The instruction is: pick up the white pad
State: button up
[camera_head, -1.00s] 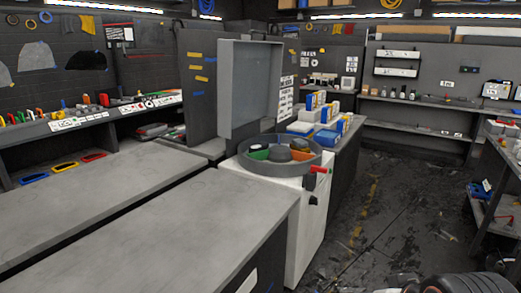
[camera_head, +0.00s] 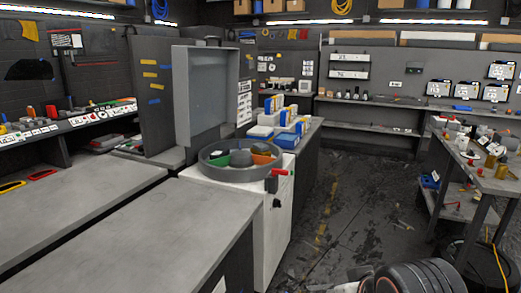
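I cannot single out the white pad for sure. White and blue boxes or packs (camera_head: 268,119) stand on a dark bench behind the round grey tub, and small pale items (camera_head: 492,147) lie on the bench at the right. They are too small to tell whether one is the pad.
A round grey tub (camera_head: 213,172) with coloured compartments sits on a white cabinet (camera_head: 277,225). Grey worktables (camera_head: 135,235) fill the lower left. Open floor (camera_head: 345,205) lies between.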

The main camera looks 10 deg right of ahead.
aim_at(262, 148)
jog(key=i+l, duration=0.1)
jog(key=i, duration=0.45)
jog(key=i+l+u, duration=0.1)
jog(key=i, duration=0.45)
jog(key=i+l, duration=0.2)
jog(key=i, duration=0.3)
jog(key=i+l, duration=0.15)
jog(key=i, duration=0.4)
jog(key=i+l+u, duration=0.1)
jog(key=i, duration=0.45)
